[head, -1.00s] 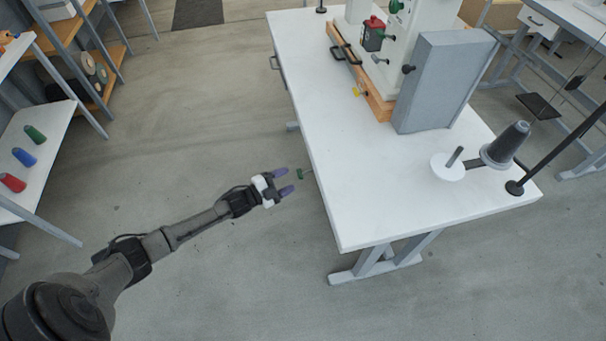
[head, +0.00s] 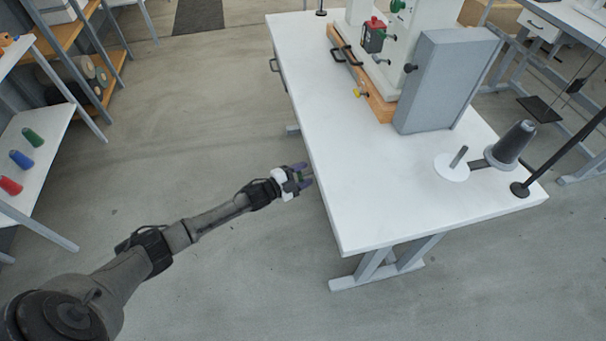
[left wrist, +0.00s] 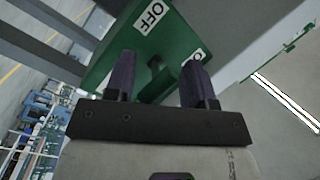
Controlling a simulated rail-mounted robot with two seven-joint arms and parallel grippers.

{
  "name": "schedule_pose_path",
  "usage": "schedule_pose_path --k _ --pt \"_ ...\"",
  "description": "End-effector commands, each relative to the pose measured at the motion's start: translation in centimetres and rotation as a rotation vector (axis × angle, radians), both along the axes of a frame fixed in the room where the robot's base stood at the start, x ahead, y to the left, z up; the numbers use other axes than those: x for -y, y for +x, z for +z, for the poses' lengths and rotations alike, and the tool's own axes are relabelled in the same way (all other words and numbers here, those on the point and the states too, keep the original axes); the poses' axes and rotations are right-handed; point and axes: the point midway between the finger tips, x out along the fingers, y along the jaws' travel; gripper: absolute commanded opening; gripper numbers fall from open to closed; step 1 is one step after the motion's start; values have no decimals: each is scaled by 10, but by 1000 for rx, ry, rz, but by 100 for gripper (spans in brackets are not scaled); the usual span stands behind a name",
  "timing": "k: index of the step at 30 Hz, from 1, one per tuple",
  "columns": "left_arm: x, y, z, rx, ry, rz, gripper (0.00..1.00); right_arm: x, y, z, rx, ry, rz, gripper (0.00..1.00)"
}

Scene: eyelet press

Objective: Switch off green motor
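The green motor switch (left wrist: 172,38) fills the upper middle of the left wrist view. It is a green plate with a white label reading OFF (left wrist: 150,15) and a second white label partly hidden by a finger. A green knob (left wrist: 157,82) stands out from the plate between my fingers. My left gripper (head: 306,177) is at the table's left edge, covering most of the switch in the head view. In the left wrist view, its two dark purple fingers (left wrist: 159,72) are apart, one on each side of the knob, with gaps showing. My right gripper is not in view.
The white table (head: 370,200) holds the press with its grey housing (head: 445,85), a red-and-dark box (head: 374,36) and a thread cone (head: 512,143). A shelf with coloured cones (head: 22,159) is at left. The floor between is clear.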

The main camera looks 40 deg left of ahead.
Motion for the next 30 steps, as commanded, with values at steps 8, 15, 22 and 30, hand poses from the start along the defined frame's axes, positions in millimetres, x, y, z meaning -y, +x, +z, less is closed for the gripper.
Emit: schedule_pose_path --k 8,15,22,30 --pt "0 0 0 1 0 1 23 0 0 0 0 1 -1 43" --pt "0 0 -2 10 -9 -1 13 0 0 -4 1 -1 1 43" --pt "1 1 -8 91 -70 1 13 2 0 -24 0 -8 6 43" --pt "1 1 -4 99 -75 0 12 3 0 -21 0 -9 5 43"
